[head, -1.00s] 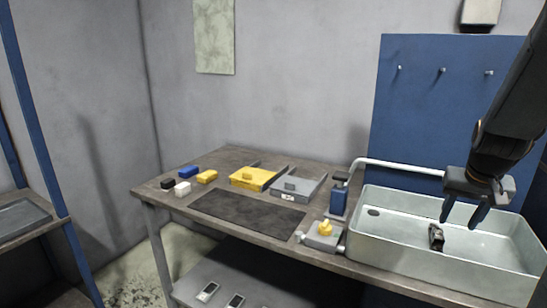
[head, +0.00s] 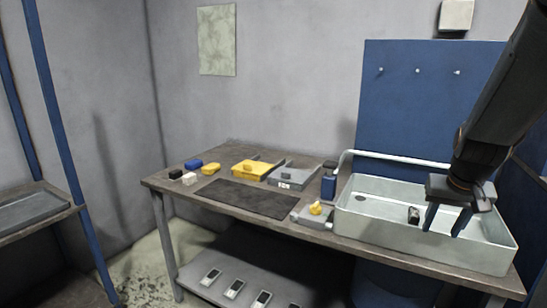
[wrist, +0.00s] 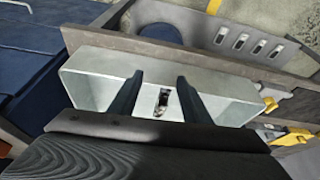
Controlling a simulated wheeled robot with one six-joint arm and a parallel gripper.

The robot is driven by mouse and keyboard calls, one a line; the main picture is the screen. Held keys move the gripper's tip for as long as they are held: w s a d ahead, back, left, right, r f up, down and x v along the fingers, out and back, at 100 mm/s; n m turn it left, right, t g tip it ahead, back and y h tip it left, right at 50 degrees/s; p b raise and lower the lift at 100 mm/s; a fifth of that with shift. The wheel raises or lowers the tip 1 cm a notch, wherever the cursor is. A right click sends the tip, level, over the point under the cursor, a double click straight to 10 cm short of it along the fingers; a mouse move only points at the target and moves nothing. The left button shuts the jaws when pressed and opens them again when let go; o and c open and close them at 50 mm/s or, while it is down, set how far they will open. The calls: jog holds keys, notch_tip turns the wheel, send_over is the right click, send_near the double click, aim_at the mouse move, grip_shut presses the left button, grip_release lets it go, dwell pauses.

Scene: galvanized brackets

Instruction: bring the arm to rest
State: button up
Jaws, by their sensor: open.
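My gripper (head: 447,218) is open and empty, hanging above the right part of the grey sink basin (head: 385,238) in the head view. In the wrist view its two dark blue fingers (wrist: 155,97) are spread apart over the basin (wrist: 85,88). A small dark object with a light part (head: 413,215) lies on the basin floor, left of the fingers in the head view. It shows between the fingers in the wrist view (wrist: 162,103), apart from them.
A faucet pipe (head: 395,158) runs behind the basin. Several devices lie on the lower shelf (head: 290,262).

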jog(key=s+a+f+n+g, duration=0.1)
jog(key=s+a+f+n, duration=0.1)
jog(key=a, duration=0.6)
jog(key=s+a+f+n+g+y, duration=0.1)
jog(key=s+a+f, duration=0.2)
jog(key=a, duration=0.6)
jog(key=s+a+f+n+g, duration=0.1)
jog(key=s+a+f+n, duration=0.1)
jog(key=s+a, duration=0.4)
jog(key=a+f, duration=0.1)
jog(key=a, duration=0.2)
jog(key=shift+s+n+y, duration=0.25)
jog(key=shift+n+y, duration=0.05)
jog(key=shift+y, duration=0.1)
